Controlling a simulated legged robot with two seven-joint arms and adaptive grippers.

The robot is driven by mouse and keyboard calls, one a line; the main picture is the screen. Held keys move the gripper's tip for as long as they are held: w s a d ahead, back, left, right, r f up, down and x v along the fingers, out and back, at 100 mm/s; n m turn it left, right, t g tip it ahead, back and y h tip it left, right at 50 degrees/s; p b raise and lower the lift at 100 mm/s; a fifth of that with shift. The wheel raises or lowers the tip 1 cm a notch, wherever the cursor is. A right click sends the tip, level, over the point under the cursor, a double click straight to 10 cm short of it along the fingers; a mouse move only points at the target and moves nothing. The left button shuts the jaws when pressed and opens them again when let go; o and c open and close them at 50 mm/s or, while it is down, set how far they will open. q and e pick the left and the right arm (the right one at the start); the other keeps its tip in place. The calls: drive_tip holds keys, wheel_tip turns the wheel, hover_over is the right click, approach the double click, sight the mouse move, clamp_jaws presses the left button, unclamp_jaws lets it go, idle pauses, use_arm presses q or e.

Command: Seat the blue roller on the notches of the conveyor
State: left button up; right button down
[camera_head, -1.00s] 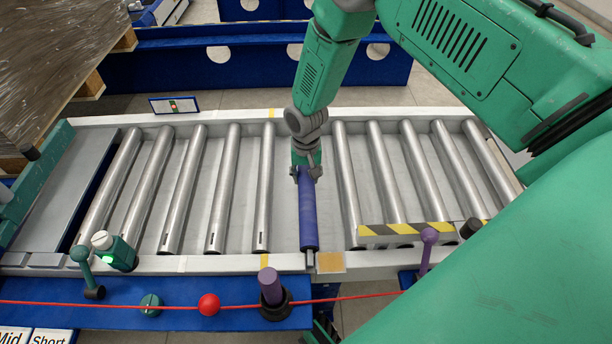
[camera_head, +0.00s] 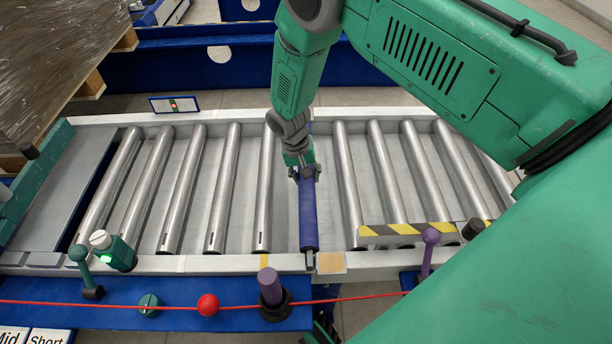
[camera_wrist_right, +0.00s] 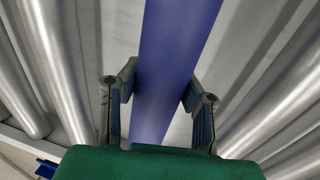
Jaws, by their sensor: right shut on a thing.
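The blue roller (camera_head: 308,215) lies lengthwise across the gap in the conveyor (camera_head: 215,263), between two steel rollers. In the right wrist view the blue roller (camera_wrist_right: 170,75) runs between the two fingers (camera_wrist_right: 160,92). I cannot tell whether either end rests in a notch. My left gripper is not in view.
Steel rollers (camera_head: 228,190) stand on both sides of the gap. A yellow-black striped bar (camera_head: 410,230) is at the near right. A red cord (camera_head: 150,306), a red ball (camera_head: 208,305) and a purple post (camera_head: 270,286) are along the front edge. A wrapped pallet load is at the far left.

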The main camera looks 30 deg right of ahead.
drive_tip(key=shift+f+b, duration=0.5)
drive_tip(key=shift+f, duration=0.2)
drive_tip(key=c, duration=1)
unclamp_jaws()
drive_tip(key=shift+c, duration=0.2)
drive_tip(key=r, duration=0.3)
drive_tip(key=a+r, duration=0.1)
drive_tip(key=r, duration=0.3)
drive_tip(key=w+r, duration=0.1)
drive_tip(key=r, duration=0.2)
drive_tip(key=shift+a+r, duration=0.35)
drive_tip(key=shift+a, duration=0.05)
drive_tip(key=shift+w+a+r, duration=0.1)
drive_tip(key=shift+r, duration=0.4)
drive_tip(key=shift+r, duration=0.1)
